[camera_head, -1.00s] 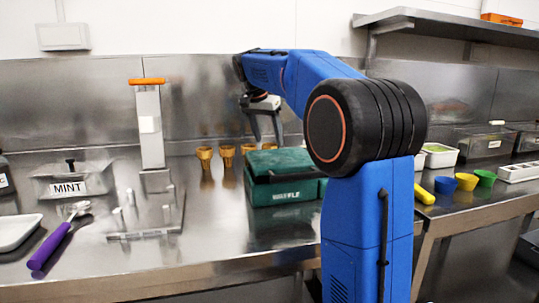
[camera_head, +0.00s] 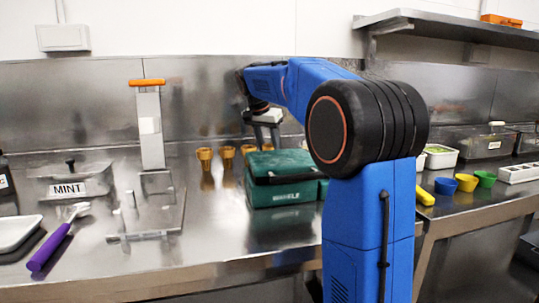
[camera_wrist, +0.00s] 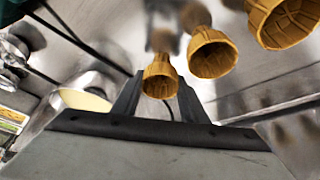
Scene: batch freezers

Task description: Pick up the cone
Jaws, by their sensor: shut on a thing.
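Several tan waffle cones stand in a row at the back of the steel counter, left of and behind the green box, one of them (camera_head: 205,155) at the left end. My gripper (camera_wrist: 158,88) is low at the right end of the row, its fingers largely hidden behind the green box in the head view. In the wrist view a cone (camera_wrist: 160,70) sits between the two dark fingers, and the gripper is shut on it. Two more cones, the nearer one (camera_wrist: 212,52) and another (camera_wrist: 283,20), stand beside it to the right in that view.
The green box (camera_head: 285,192) stands just in front of my gripper. A steel press with an orange handle (camera_head: 147,83) is left of the cones. A MINT tub (camera_head: 68,188) and a purple-handled scoop (camera_head: 52,245) lie further left.

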